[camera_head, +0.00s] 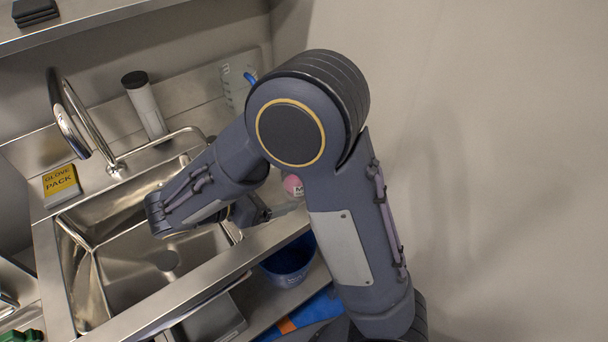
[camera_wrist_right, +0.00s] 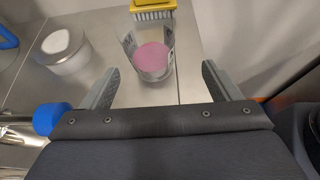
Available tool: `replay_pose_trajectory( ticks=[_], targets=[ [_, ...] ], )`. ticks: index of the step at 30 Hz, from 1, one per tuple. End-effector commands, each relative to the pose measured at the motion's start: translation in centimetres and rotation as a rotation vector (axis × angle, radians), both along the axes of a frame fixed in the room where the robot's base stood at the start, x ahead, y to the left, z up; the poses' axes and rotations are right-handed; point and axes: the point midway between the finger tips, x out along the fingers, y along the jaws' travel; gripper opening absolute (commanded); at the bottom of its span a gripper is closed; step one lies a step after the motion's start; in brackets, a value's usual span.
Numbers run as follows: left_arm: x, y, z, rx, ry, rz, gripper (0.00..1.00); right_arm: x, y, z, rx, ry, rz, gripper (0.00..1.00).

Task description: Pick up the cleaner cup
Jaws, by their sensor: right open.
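A clear cup with pink contents (camera_wrist_right: 152,58) stands on the steel counter in the right wrist view, taken to be the cleaner cup. Printing shows on its sides. In the head view its pink part (camera_head: 293,185) shows beside my right arm, which hides much of it. My right gripper (camera_wrist_right: 161,84) is open and empty. Its two fingers point toward the cup, which is ahead of them and between their lines, apart from both. In the head view the right gripper (camera_head: 272,211) is partly hidden by my own arm. My left gripper is not in view.
A yellow brush (camera_wrist_right: 153,8) lies just beyond the cup. A white round container (camera_wrist_right: 65,47) stands to its left. A sink (camera_head: 125,290) with a tap (camera_head: 72,115), a glove pack (camera_head: 61,184) and a dark-topped cylinder (camera_head: 146,106) are left of my arm. A blue tub (camera_head: 288,262) is below.

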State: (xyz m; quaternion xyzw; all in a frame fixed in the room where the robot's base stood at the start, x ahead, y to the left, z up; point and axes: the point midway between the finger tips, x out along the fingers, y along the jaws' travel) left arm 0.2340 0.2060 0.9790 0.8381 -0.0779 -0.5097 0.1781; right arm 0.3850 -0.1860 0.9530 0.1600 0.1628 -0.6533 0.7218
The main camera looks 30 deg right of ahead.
Motion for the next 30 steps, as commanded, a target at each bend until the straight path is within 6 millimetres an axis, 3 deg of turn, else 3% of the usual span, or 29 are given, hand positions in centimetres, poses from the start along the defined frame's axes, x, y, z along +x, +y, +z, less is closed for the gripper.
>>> replay_pose_trajectory(
  ticks=[5, 21, 30],
  targets=[
    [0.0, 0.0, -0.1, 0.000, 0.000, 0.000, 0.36, 0.9, 0.6, -0.2, -0.071, 0.011, 0.053, 0.83],
    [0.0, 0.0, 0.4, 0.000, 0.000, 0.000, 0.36, 1.8, -5.9, -2.0, -0.070, 0.011, 0.050, 0.83],
    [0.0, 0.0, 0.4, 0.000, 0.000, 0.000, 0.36, 1.9, -6.4, -2.3, -0.069, 0.009, 0.053, 0.83]
  ],
)
